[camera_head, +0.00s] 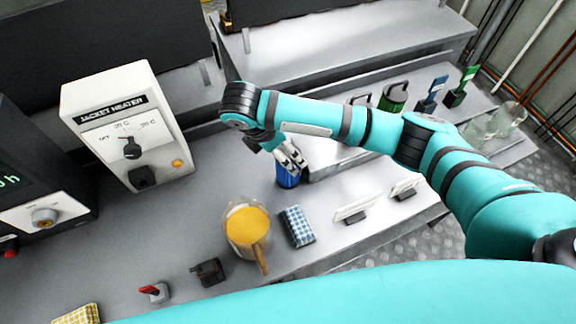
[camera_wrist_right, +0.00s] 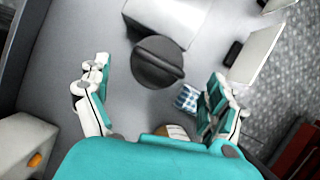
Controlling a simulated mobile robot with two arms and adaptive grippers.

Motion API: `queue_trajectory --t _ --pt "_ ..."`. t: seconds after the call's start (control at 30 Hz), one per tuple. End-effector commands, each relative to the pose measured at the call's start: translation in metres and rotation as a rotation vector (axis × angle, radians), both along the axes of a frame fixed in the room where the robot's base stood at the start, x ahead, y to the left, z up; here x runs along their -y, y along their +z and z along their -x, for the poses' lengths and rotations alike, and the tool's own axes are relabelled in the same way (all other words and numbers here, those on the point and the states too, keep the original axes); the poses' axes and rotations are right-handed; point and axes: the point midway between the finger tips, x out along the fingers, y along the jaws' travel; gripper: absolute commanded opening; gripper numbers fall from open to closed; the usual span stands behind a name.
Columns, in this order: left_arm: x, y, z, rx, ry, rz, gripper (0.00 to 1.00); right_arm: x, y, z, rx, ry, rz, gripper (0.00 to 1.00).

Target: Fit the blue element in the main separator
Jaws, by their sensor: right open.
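A blue cylinder (camera_head: 288,179), which looks like the blue element, stands upright on the grey bench in the middle of the head view. My right gripper (camera_head: 290,158) is open just above it, and its fingers hide the cylinder's top. In the right wrist view a dark round cap (camera_wrist_right: 158,62) with a raised ridge lies between the spread fingertips; it seems to be the top of this cylinder. Whether the fingers touch it, I cannot tell. I cannot make out the main separator for sure in either view. My left gripper is not in view.
A jacket heater box (camera_head: 128,125) stands to the left. A jug of yellow liquid (camera_head: 246,226) and a blue checked cloth (camera_head: 297,226) lie nearer me. Small white card stands (camera_head: 356,208) are to the right. A raised grey step (camera_head: 335,160) is beside the cylinder.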

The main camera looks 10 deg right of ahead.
Motion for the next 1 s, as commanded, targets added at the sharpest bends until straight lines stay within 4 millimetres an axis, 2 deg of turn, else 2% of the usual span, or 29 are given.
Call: queue_trajectory --t 0.1,0.2,0.37,0.5,0.77,1.0 --pt "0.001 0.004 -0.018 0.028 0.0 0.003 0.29 0.003 -0.006 -0.001 -0.001 0.001 0.001 0.93" --pt "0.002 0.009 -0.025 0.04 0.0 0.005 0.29 0.005 -0.012 -0.003 -0.002 0.0 0.002 0.93" --pt "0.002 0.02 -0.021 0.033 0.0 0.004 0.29 0.011 -0.035 -0.01 -0.003 -0.002 0.003 0.93" --pt "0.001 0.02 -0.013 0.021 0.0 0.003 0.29 0.016 -0.05 -0.012 -0.001 0.001 0.001 0.93" --pt "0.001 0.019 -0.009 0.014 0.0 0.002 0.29 0.017 -0.055 -0.013 0.0 0.002 0.0 0.93" --pt "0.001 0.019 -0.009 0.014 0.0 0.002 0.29 0.017 -0.054 -0.013 0.0 0.001 0.0 0.64"
